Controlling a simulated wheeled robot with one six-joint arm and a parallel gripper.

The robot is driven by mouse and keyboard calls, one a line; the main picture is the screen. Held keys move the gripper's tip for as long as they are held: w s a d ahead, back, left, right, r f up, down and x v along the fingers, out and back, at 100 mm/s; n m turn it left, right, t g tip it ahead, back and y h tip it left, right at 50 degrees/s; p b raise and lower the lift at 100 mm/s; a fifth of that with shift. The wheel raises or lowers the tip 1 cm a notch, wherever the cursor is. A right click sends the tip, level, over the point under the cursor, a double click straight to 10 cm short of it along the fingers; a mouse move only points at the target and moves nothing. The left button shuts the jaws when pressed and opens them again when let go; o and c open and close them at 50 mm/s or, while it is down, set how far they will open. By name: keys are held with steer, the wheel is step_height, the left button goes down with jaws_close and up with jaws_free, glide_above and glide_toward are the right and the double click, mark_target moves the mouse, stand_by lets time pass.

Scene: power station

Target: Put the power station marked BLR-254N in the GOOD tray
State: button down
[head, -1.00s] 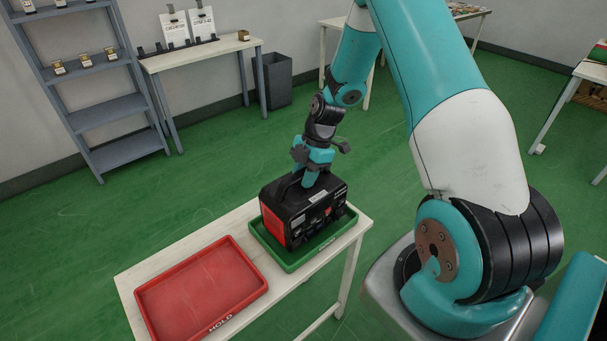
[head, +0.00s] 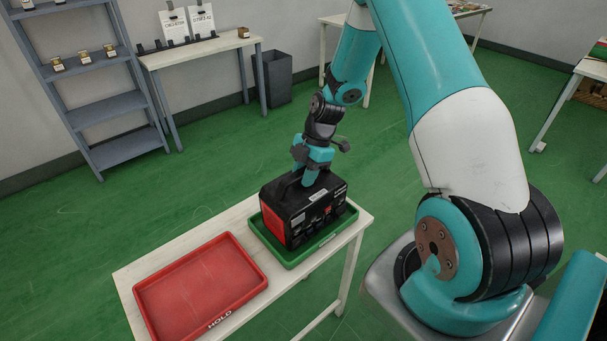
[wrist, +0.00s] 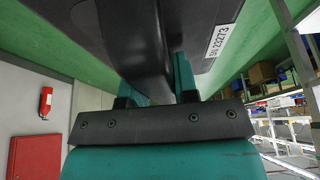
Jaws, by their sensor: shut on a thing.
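The power station (head: 305,208) is a black box with a red end panel and a top handle. It sits upright in or just over the green tray (head: 290,262) on the white table; I cannot tell whether it bears fully on the tray floor. The green tray's front label is too small to read clearly. My gripper (head: 313,176) is above the box, shut on its handle. In the wrist view the dark handle (wrist: 130,40) runs between my fingers, and a white label (wrist: 219,41) reads SN 23273. The BLR-254N marking is not readable.
A red tray (head: 200,285) marked HOLD lies empty on the same table (head: 128,275), left of the green tray. A grey shelf (head: 118,105), a side table (head: 200,50) with two clipboards and a grey bin (head: 272,78) stand at the back. Green floor between is clear.

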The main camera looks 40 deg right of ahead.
steer(key=shift+f, duration=0.2)
stand_by(0.3)
steer(key=c, duration=0.9)
jaws_free()
steer(key=shift+o, duration=0.5)
steer(key=shift+f, duration=0.15)
steer(key=b+v, duration=0.3)
steer(key=v, duration=1.5)
steer(key=s+a+r+m, duration=0.2)
steer(key=s+a+r, duration=0.1)
steer(key=a, duration=0.6)
steer(key=s+a+r+m, duration=0.2)
steer(key=s+a, duration=0.1)
steer(key=a, duration=0.6)
steer(key=s+a+m, duration=0.3)
steer(key=s+a, duration=0.2)
steer(key=s, duration=0.3)
steer(key=s+a+r+m, duration=0.1)
steer(key=s+a+m, duration=0.3)
steer(key=s+a, duration=0.2)
steer(key=s, duration=0.2)
steer(key=shift+s, duration=0.25)
